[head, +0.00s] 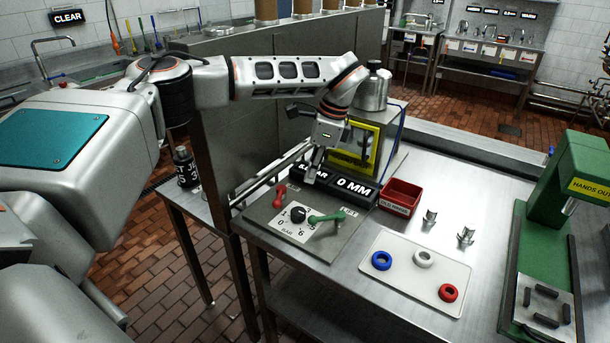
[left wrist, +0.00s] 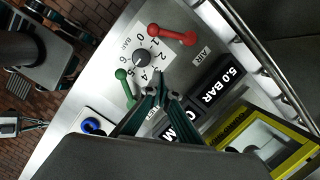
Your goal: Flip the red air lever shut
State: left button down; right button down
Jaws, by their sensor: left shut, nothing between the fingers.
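The red air lever (head: 279,196) is at the back left of a metal valve panel (head: 318,248). In the left wrist view the red lever (left wrist: 172,35) lies near the AIR label, at the top of the picture. My left gripper (head: 312,178) is shut and empty. It hangs above the panel's back edge, to the right of the red lever and apart from it. In the left wrist view its fingertips (left wrist: 158,82) are together, below the red lever in the picture.
A black pressure knob (head: 297,214) and a green lever (head: 327,217) share the panel. A black display (head: 352,188) stands behind it, before a yellow-framed box (head: 352,150). A red bin (head: 400,196), a tray (head: 398,278) with rings and a green press (head: 562,200) stand to the right.

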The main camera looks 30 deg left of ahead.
aim_at(279, 196)
pick_arm(q)
jog(key=p+x, duration=0.1)
jog(key=x, duration=0.7)
jog(key=shift+f, duration=0.15)
jog(key=shift+s+a+r+p, duration=0.25)
jog(key=shift+a, duration=0.3)
jog(key=shift+s+a+r+p, duration=0.25)
jog(key=shift+a, duration=0.35)
jog(key=shift+s+a+r, duration=0.1)
jog(key=shift+s+a, duration=0.2)
jog(key=shift+a, duration=0.2)
pick_arm(e)
jog(key=shift+s+d+f+h, duration=0.1)
jog(key=shift+s+d+h, duration=0.15)
jog(key=shift+d, duration=0.35)
jog(key=shift+s+d+f+h, duration=0.1)
jog(key=shift+s+d+h, duration=0.1)
jog(key=shift+d, duration=0.35)
jog(key=shift+a, duration=0.1)
